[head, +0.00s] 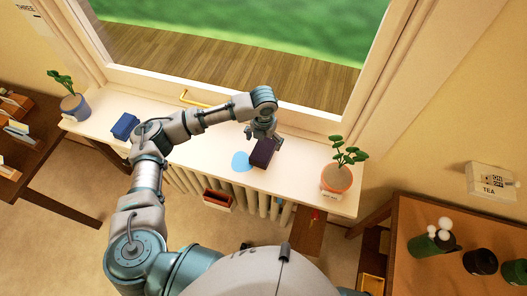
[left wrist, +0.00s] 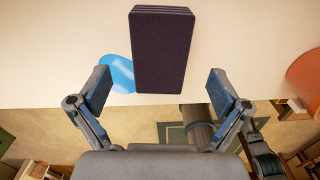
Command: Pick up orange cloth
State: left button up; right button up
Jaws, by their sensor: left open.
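I cannot make out an orange cloth in either view. My left gripper (head: 263,133) is above the pale window sill, its fingers spread and empty. In the left wrist view the left gripper (left wrist: 159,82) has a finger on each side of a dark purple block, with gaps between. The dark purple block (head: 262,153) lies on the sill and also shows in the left wrist view (left wrist: 160,48). A light blue flat piece (head: 240,162) lies beside it, partly hidden by the block in the left wrist view (left wrist: 119,74). My right gripper is not in view.
The sill (head: 205,151) holds a blue folded item (head: 125,126), a plant in a blue pot (head: 75,106) and a plant in an orange pot (head: 337,179). The window frame rises behind. A ribbed radiator and a reddish-brown box (head: 217,201) are below the sill.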

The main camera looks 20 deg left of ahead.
aim_at(263, 149)
pick_arm(q)
jog(key=f, duration=0.5)
jog(key=shift+s+f, duration=0.1)
jog(key=shift+s, duration=0.1)
jog(key=c, duration=1.4)
